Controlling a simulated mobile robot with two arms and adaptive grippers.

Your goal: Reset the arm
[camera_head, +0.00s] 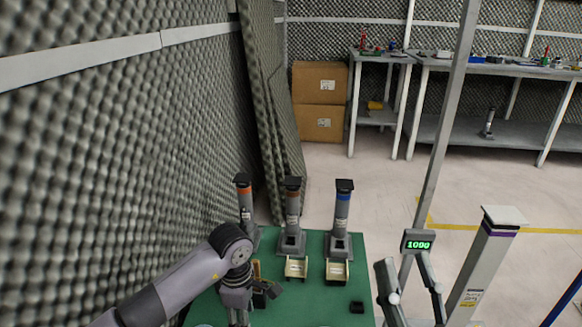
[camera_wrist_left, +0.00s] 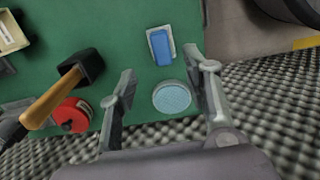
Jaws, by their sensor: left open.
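My left arm (camera_head: 185,285) comes in from the left and bends down over the green table (camera_head: 310,300). Its gripper points down at the table's near left and is partly cut off by the frame's bottom. In the left wrist view my left gripper (camera_wrist_left: 160,60) is open, with nothing between its fingers. A pale blue round disc (camera_wrist_left: 171,97) and a blue block on a light plate (camera_wrist_left: 161,47) show on the table between and beyond the fingers. My right gripper (camera_head: 408,265) is at the lower right of the head view, fingers apart and empty, beside the table's right edge.
A black-headed hammer with a wooden handle (camera_wrist_left: 58,88) and a red round object (camera_wrist_left: 71,115) lie left of the left fingers. Three grey stands (camera_head: 291,220) line the table's back, two with cream trays (camera_head: 337,271). A foam wall (camera_head: 120,150) is close on the left.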

